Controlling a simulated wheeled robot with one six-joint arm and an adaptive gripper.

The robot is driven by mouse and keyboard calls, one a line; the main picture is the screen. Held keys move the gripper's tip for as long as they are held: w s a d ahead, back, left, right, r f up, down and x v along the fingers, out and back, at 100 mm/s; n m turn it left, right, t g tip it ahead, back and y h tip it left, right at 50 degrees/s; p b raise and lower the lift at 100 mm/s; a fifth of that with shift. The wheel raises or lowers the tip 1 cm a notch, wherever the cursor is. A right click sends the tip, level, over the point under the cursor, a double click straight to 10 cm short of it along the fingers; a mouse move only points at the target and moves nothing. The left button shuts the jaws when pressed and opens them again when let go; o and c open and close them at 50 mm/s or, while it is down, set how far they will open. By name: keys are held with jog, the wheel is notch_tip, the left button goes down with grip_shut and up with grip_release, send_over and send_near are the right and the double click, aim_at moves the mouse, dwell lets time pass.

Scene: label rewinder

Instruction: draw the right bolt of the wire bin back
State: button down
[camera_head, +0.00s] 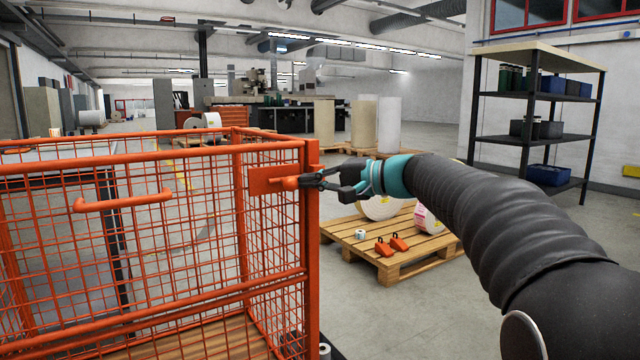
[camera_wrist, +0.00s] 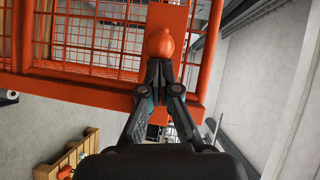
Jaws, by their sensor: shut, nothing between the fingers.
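The orange wire bin (camera_head: 312,265) fills the left of the head view, with a pull handle (camera_head: 122,202) on its front panel. The right bolt (camera_head: 286,183) shows as an orange knob by a plate (camera_head: 262,180) near the bin's top right corner post. In the wrist view the bolt's rounded knob (camera_wrist: 158,42) lies just beyond my fingertips. My gripper (camera_head: 318,180) reaches in from the right at the knob's height. It is shut with nothing between its fingers; its tips (camera_wrist: 163,70) come together right at the knob. Whether they touch it I cannot tell.
A wooden pallet (camera_head: 440,253) with label rolls and orange parts stands on the floor behind my gripper. A dark shelf rack (camera_head: 528,140) stands at the right. Bare floor (camera_head: 590,235) lies in front of the rack.

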jog(key=s+a, duration=0.1)
jog(key=a, duration=0.1)
jog(key=shift+s+a+f, duration=0.1)
jog(key=shift+s+a, duration=0.25)
jog(key=shift+s, duration=0.1)
send_near(293, 183)
jog(key=d, duration=0.3)
jog(key=w+d+p, duration=0.1)
jog(key=shift+w+d+r, duration=0.1)
jog(key=shift+d+r, duration=0.3)
jog(key=shift+w, duration=0.1)
